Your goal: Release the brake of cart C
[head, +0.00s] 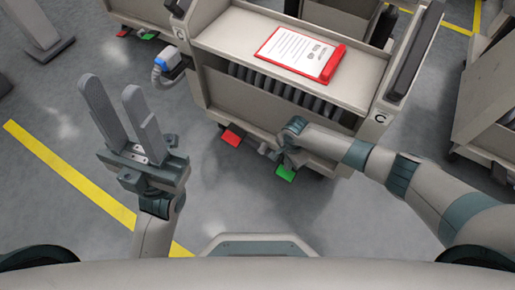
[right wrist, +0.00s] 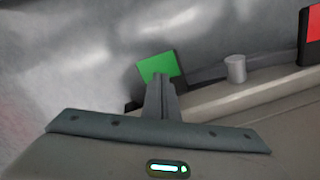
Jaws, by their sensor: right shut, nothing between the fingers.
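Cart C (head: 290,115) stands at the upper middle of the head view, marked with a C on its end post. A red pedal (head: 231,136) and a green pedal (head: 285,173) stick out low on its near side. My right gripper (right wrist: 160,78) is shut and empty, its fingertips at the near edge of the green pedal (right wrist: 157,64) in the right wrist view. Whether they touch it I cannot tell. The red pedal (right wrist: 312,38) shows partly at the right edge there. My left gripper (head: 108,88) is open and empty, over the floor left of the cart.
A clipboard with a red edge (head: 299,54) lies on the cart's top. A blue and white device (head: 174,66) hangs at its left end. Another trolley (head: 485,115) stands at the right. A yellow floor line (head: 60,165) crosses open floor at the left.

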